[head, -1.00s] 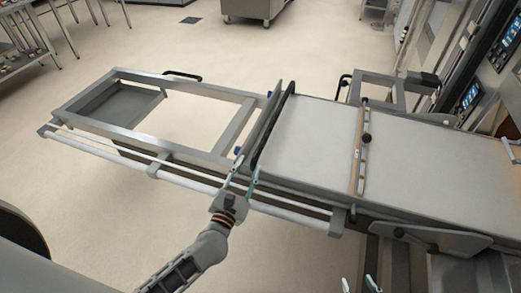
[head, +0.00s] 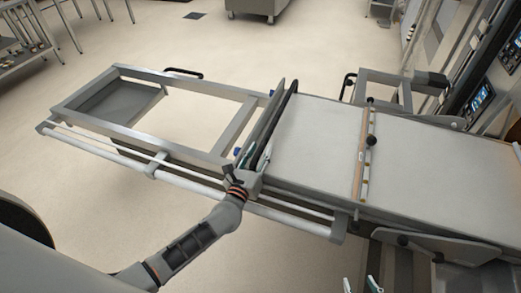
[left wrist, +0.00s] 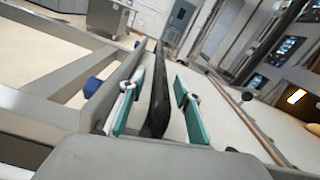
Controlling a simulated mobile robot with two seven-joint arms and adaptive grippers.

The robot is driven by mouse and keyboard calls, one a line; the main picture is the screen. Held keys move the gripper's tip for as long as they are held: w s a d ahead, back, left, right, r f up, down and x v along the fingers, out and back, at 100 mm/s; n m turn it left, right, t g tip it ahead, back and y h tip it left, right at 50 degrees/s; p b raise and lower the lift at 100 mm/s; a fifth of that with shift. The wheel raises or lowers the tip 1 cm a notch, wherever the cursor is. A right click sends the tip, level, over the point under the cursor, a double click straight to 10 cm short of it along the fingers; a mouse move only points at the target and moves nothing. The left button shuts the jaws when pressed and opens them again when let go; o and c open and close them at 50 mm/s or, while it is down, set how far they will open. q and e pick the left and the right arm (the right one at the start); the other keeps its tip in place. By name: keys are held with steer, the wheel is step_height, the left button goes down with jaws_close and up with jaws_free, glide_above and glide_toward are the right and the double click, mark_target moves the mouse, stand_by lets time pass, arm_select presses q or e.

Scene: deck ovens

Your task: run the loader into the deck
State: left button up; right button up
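The loader has a pale belt deck (head: 310,140) on the right and an open metal frame (head: 180,80) on the left. A black bar (head: 277,122) stands across it, beside a grey upright plate; the bar also shows in the left wrist view (left wrist: 158,95). My left gripper (head: 253,155) is at the near end of the bar. In the left wrist view its teal fingers (left wrist: 160,103) are apart, one on each side of the bar, with gaps showing. Only the fingertips of my right gripper (head: 361,285) show at the bottom edge of the head view; they are apart and empty.
The belt reaches right toward the oven, whose control screen (head: 482,97) is at the upper right. A crossbar with dark knobs (head: 364,150) lies over the belt. A white side rail (head: 110,153) runs along the near side.

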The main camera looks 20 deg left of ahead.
arm_select(q)
steer(key=shift+w, duration=0.35)
jaws_close()
steer(key=shift+s+d+b, duration=0.15)
steer(key=shift+d, duration=1.2)
steer(key=shift+s+d+b, duration=0.15)
steer(key=shift+d, duration=1.15)
jaws_free()
steer(key=shift+a, duration=0.15)
steer(key=s, duration=1.2)
steer(key=shift+a, duration=0.45)
